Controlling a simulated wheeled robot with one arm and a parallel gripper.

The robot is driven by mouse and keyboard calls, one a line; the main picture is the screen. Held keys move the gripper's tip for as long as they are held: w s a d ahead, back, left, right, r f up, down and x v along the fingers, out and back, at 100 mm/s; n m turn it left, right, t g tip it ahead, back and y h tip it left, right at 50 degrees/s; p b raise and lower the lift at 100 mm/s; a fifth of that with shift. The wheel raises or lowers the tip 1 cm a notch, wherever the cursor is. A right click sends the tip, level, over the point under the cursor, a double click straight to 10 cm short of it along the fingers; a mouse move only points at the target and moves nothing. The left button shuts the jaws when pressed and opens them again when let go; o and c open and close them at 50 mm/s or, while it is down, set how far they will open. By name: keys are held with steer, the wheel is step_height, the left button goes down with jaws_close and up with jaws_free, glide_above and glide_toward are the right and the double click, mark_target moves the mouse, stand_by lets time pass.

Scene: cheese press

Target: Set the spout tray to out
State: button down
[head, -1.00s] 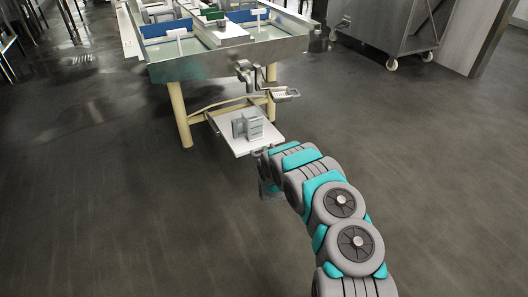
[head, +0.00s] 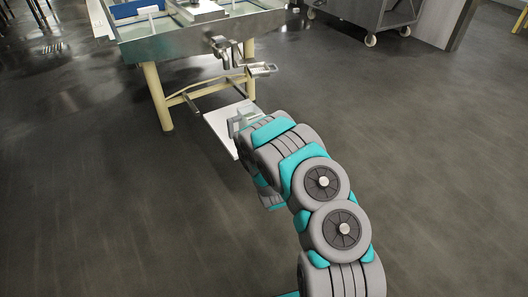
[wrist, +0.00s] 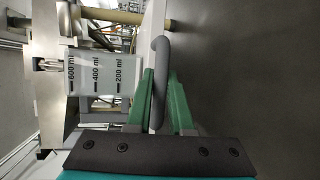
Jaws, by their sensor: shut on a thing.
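The spout tray (head: 218,122) is a flat white board low down, sticking out from under the press table toward me. A grey bar handle (wrist: 161,52), which appears to be at the tray's front edge, runs between the green fingers of my gripper (wrist: 161,88). The gripper is shut on this handle. In the head view my arm hides the handle and the fingers.
The metal press table (head: 205,40) stands on cream legs (head: 158,97) behind the tray. A steel wheeled cabinet (head: 370,12) is at the back right. Dark floor around my arm is clear.

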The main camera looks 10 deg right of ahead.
steer(key=shift+s+d+f, duration=0.1)
steer(key=shift+s+d, duration=0.05)
steer(key=shift+s, duration=0.1)
steer(key=c, duration=0.8)
jaws_free()
steer(key=v, duration=0.7)
steer(key=shift+s+p, duration=0.3)
steer(key=shift+r, duration=0.2)
